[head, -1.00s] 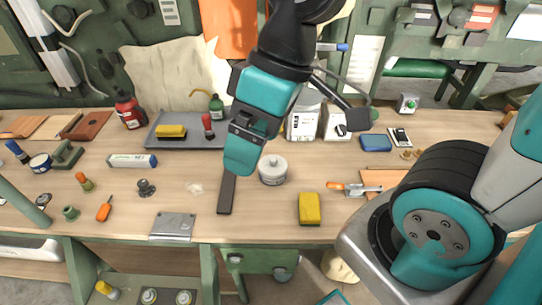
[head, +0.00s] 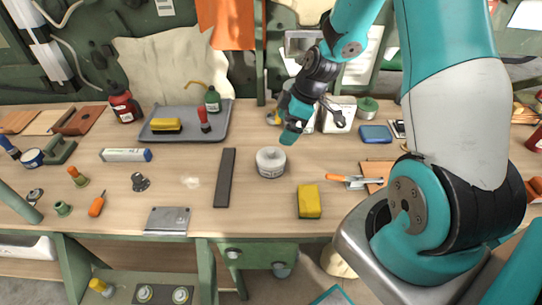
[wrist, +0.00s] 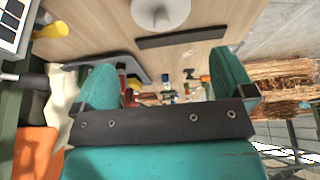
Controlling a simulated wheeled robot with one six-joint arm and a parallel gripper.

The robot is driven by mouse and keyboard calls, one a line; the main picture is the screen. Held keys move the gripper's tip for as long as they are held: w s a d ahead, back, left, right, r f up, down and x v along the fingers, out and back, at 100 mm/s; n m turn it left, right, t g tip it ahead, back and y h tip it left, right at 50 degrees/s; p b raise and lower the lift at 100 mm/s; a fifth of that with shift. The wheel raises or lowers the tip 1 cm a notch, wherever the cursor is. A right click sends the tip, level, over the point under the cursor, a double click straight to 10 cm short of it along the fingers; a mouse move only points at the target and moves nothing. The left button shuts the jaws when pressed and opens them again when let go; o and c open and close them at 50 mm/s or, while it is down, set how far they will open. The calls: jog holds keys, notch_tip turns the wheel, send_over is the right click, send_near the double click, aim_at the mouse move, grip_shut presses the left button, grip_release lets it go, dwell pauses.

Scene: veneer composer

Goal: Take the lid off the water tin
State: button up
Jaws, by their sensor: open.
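A round whitish tin (head: 270,170), which I take to be the water tin, stands upright on the bench near the middle. A pale lid (head: 270,156) with a small knob sits on it. In the wrist view a pale round top, probably this tin's lid (wrist: 160,12), is cut off by the upper edge. My gripper (head: 291,134) is just behind and to the right of the tin in the head view, apart from it. In the wrist view my gripper (wrist: 165,80) has its two teal fingers wide apart with nothing between them.
A dark flat bar (head: 225,178) lies left of the tin. A grey tray (head: 218,125) is behind left. A blue box (head: 376,134) is at right.

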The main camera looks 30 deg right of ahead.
aim_at(271, 150)
jog(key=p+x, duration=0.1)
jog(key=x, duration=0.9)
jog(key=shift+a+f, duration=0.2)
jog(key=c, duration=0.6)
jog(key=shift+r, duration=0.15)
